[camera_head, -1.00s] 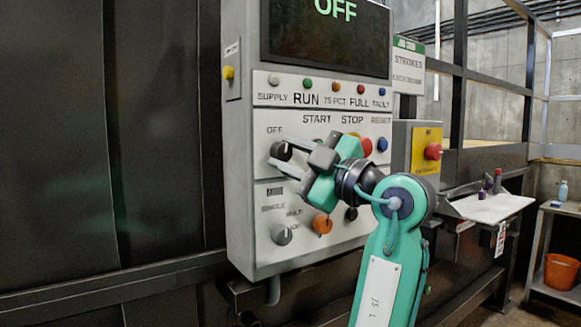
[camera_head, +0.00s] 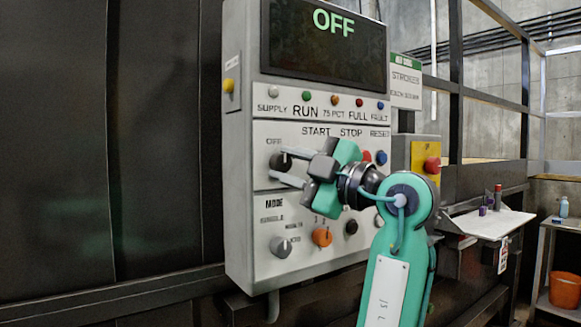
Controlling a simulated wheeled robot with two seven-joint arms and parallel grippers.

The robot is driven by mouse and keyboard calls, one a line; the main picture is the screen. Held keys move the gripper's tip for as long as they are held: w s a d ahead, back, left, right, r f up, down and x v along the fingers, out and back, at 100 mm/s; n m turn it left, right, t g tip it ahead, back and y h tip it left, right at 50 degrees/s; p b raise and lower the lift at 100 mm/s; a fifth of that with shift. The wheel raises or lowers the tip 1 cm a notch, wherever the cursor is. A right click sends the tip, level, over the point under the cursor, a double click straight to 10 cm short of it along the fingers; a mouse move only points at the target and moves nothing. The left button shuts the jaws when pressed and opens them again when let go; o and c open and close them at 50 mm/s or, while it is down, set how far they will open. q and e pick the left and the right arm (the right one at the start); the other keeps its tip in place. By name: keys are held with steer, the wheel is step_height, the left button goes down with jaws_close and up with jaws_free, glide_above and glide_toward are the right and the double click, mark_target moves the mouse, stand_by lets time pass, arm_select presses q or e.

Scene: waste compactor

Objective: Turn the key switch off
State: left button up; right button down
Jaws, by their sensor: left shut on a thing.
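The key switch (camera_head: 280,161) is a dark round knob under the label "OFF" on the grey control panel (camera_head: 243,215). My left gripper (camera_head: 277,170) reaches in from the right with its two light fingers, one above the other, at the knob. It is shut on the key switch, and the fingers partly hide it. The display (camera_head: 325,45) at the top of the panel shows "OFF" in green. My right gripper is not in view.
Below are a grey mode knob (camera_head: 281,246) and an orange knob (camera_head: 322,236). A red emergency button (camera_head: 432,165) on a yellow plate stands right of the panel. A small shelf (camera_head: 490,222) with small items juts out farther right.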

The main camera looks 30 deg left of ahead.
arm_select(q)
steer(key=o, duration=1)
steer(key=shift+c, duration=0.2)
steer(key=d+f+b, duration=0.1)
steer(key=d+f, duration=0.1)
steer(key=d, duration=1.1)
steer(key=shift+s+d+f, duration=0.3)
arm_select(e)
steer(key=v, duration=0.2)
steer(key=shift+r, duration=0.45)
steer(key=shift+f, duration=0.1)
